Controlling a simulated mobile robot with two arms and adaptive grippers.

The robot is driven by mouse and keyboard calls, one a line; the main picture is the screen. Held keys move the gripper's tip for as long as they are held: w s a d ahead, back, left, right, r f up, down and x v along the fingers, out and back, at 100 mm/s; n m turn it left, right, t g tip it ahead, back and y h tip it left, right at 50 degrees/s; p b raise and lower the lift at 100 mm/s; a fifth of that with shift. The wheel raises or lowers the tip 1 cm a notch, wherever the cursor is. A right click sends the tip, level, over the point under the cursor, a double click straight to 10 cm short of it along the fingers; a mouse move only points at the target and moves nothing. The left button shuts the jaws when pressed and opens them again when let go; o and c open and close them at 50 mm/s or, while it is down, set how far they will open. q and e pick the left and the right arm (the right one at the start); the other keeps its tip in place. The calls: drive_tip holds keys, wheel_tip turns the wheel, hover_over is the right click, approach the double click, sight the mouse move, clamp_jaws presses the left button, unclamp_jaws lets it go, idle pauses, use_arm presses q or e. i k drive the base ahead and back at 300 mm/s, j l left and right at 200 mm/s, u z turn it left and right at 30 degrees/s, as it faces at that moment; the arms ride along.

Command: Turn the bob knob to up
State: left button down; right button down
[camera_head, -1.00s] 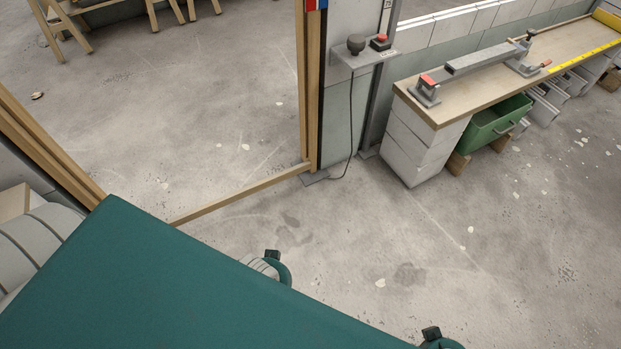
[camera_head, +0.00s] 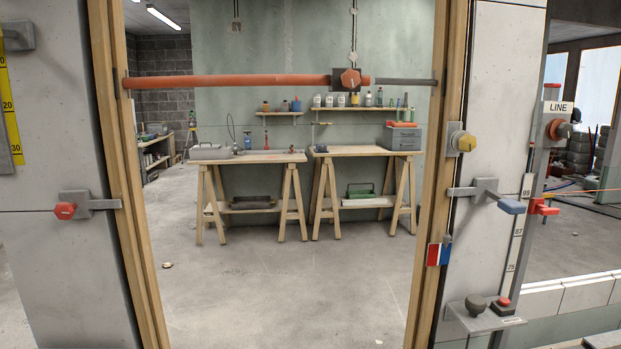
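No knob carries a readable "bob" label. An orange-red knob (camera_head: 350,78) sits on a dark box on the red bar (camera_head: 240,81) across the top of the wooden door frame (camera_head: 452,180); thin cords run up above it. A yellow knob (camera_head: 466,141) is on a grey plate on the frame's right post. A red knob (camera_head: 558,130) stands beside a "LINE" sign (camera_head: 559,107) at the right. A red knob (camera_head: 66,210) is on a grey bracket at the left wall. I cannot tell which is the bob knob. Neither gripper shows.
A blue-ended lever (camera_head: 510,206) and a red lever (camera_head: 543,208) stick out right of the opening. Below them a small shelf (camera_head: 484,322) carries a dark knob (camera_head: 476,304) and a red button (camera_head: 503,302).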

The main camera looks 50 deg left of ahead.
sight(461, 141)
drive_tip(key=l+u, duration=0.1)
drive_tip(key=u, duration=0.7)
drive_tip(key=l+u, duration=0.15)
drive_tip(key=u, duration=0.7)
drive_tip(key=k+l+u, duration=0.15)
drive_tip(key=k+l, duration=0.1)
drive_tip(key=k, duration=0.05)
